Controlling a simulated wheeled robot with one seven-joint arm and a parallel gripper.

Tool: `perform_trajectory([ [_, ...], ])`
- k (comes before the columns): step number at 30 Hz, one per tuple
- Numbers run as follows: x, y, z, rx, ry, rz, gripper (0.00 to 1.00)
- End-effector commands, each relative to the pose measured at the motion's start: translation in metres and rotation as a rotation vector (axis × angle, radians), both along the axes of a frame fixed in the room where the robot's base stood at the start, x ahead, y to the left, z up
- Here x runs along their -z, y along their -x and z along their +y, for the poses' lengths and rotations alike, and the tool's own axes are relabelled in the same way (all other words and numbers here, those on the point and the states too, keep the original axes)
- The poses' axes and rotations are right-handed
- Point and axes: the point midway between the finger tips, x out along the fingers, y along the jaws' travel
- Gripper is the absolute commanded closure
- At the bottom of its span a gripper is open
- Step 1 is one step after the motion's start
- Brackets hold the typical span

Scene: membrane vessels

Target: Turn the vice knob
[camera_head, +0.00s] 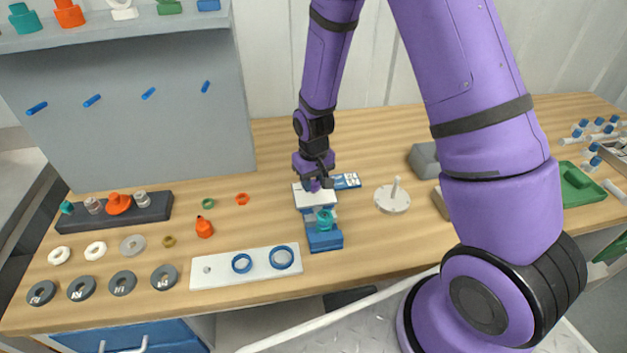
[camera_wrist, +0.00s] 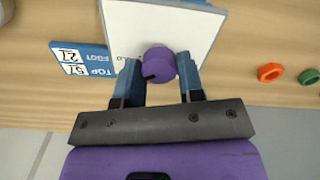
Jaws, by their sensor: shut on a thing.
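A round purple knob (camera_wrist: 158,62) with a dark mark on its front edge stands on a white plate (camera_wrist: 190,25). My gripper (camera_wrist: 160,75) has its two blue-grey fingers on either side of the knob and is shut on it. In the head view my gripper (camera_head: 315,178) is at the white plate (camera_head: 312,200), and the knob is mostly hidden by it. A blue vice-like block (camera_head: 325,240) with a teal round piece (camera_head: 324,217) on it stands just in front of the plate.
A blue-and-white label card (camera_head: 346,181) lies beside the plate. A white round stand with a peg (camera_head: 393,197) is to the right. A white tray with blue rings (camera_head: 245,267) is at front left.

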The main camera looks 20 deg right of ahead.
Motion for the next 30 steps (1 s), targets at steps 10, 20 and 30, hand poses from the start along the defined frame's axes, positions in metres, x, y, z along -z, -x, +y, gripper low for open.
perform_trajectory([
  [10, 0.000, 0.000, 0.000, 0.001, 0.000, -0.001, 0.39],
  [20, -0.004, 0.000, 0.000, 0.000, 0.000, -0.001, 0.39],
  [30, -0.053, -0.001, 0.000, 0.000, 0.000, -0.004, 0.39],
])
